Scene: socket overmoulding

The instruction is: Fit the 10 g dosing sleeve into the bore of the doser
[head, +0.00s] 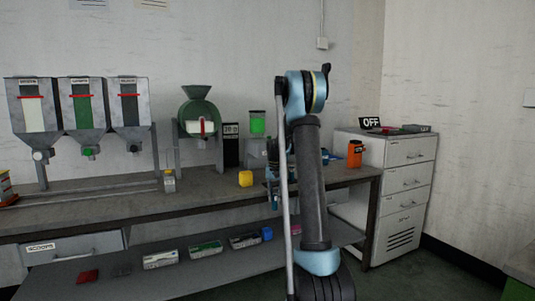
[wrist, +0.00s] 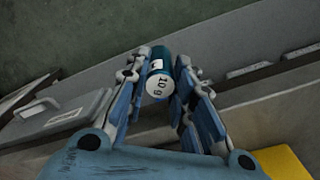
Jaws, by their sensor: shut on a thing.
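The 10 g dosing sleeve (wrist: 159,80) is a short teal cylinder with a white end face marked "10 g" in the wrist view. My gripper (wrist: 160,82) is shut on it, one finger on each side. In the head view my gripper (head: 272,190) shows at the table's front edge, partly hidden behind my arm. A grey unit with a clear container of green material (head: 257,124) stands at the back of the table, just left of my arm. It looks like the doser, but I cannot be sure. Its bore cannot be made out.
A yellow block (head: 245,179) stands on the table left of my gripper. A green grinder-like machine (head: 199,115) and several hoppers (head: 83,105) stand further left. An orange container (head: 355,153) stands at the table's right end, beside a drawer cabinet (head: 400,180). Labelled bins (head: 205,250) lie on the lower shelf.

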